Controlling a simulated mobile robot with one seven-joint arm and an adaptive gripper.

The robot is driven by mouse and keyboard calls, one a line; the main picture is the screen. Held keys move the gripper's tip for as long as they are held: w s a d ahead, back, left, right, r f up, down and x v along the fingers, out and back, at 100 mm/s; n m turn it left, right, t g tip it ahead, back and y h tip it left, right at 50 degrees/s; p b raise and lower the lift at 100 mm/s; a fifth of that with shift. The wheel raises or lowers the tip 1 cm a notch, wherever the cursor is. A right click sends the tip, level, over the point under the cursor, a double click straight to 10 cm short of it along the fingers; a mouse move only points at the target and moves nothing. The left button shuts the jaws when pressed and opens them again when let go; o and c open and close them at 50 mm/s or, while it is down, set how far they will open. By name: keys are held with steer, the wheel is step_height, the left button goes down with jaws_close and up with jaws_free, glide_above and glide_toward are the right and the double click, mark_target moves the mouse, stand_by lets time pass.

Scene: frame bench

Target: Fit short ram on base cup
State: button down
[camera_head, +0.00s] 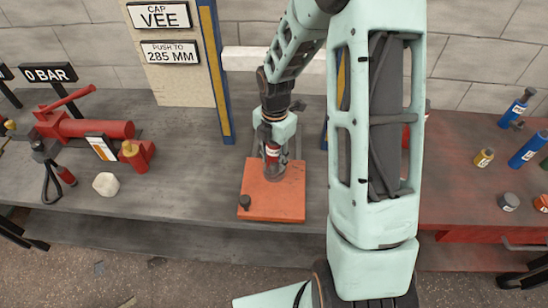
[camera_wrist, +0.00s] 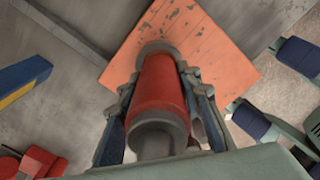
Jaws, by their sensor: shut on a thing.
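The short ram (camera_wrist: 160,85) is a red cylinder with grey ends. My gripper (camera_head: 272,146) is shut around it, with one finger on each side in the wrist view. The ram also shows in the head view (camera_head: 272,154), roughly upright over the orange base plate (camera_head: 287,207). A grey round part (camera_wrist: 157,47) shows at the ram's far end, over the plate. I cannot tell whether it is the base cup or the ram's own end, nor whether ram and cup touch.
A blue and yellow post (camera_head: 216,75) stands close behind and left of the plate. A red pump (camera_head: 90,128) and a pale lump (camera_head: 106,184) lie left. Blue cylinders (camera_head: 528,150) and a dark cup-like piece (camera_head: 508,202) stand right. Bare bench lies left of the plate.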

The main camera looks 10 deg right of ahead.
steer(key=shift+f+b, duration=0.6)
steer(key=shift+f, duration=0.35)
steer(key=c, duration=1.3)
jaws_free()
step_height(320, 180, up, 12)
steer(key=shift+d, duration=0.1)
